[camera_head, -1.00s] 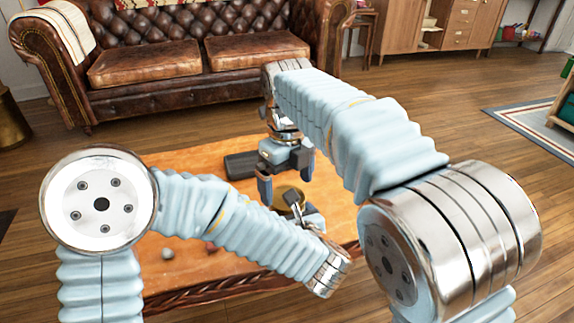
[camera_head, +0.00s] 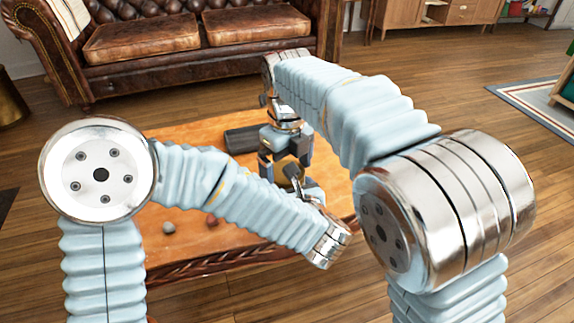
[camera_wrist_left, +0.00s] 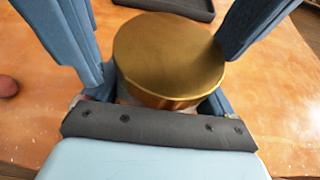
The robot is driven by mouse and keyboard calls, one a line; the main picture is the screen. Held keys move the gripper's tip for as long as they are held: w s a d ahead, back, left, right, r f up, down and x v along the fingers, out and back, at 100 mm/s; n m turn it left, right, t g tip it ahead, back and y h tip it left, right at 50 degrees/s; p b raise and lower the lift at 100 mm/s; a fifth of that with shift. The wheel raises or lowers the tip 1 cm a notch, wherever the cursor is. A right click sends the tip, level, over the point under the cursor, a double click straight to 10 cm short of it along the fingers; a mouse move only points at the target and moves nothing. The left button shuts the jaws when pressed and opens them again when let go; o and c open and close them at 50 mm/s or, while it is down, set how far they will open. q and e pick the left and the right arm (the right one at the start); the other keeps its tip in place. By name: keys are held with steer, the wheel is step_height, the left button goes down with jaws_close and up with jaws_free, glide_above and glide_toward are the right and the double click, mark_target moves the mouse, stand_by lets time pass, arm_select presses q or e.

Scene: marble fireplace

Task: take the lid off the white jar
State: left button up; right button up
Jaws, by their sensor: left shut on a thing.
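The jar's gold lid (camera_wrist_left: 168,55) fills the middle of the left wrist view. It shows only as a small gold patch (camera_head: 280,182) in the head view. Only a sliver of the jar (camera_wrist_left: 122,94) shows under the lid; the rest is hidden. My left gripper (camera_head: 297,183) is low at the jar and shut on its body, its fingers mostly hidden behind the dark palm pad. My right gripper (camera_head: 285,163) points down from above, open, its fingers on either side of the lid. One finger overlaps the lid's right edge; contact is unclear. The other stands apart.
A dark tray (camera_head: 240,139) lies behind the jar on the orange-brown table (camera_head: 190,133). A pale ball (camera_head: 168,227) and a reddish ball (camera_head: 211,220) lie near the front edge. A leather sofa (camera_head: 150,40) stands beyond.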

steer(key=shift+r, duration=3.85)
step_height(320, 180, down, 8)
steer(key=shift+r, duration=0.15)
steer(key=c, duration=1)
steer(key=o, duration=1)
steer(key=shift+r, duration=2.3)
arm_select(q)
steer(key=o, duration=1.9)
steer(key=shift+c, duration=0.2)
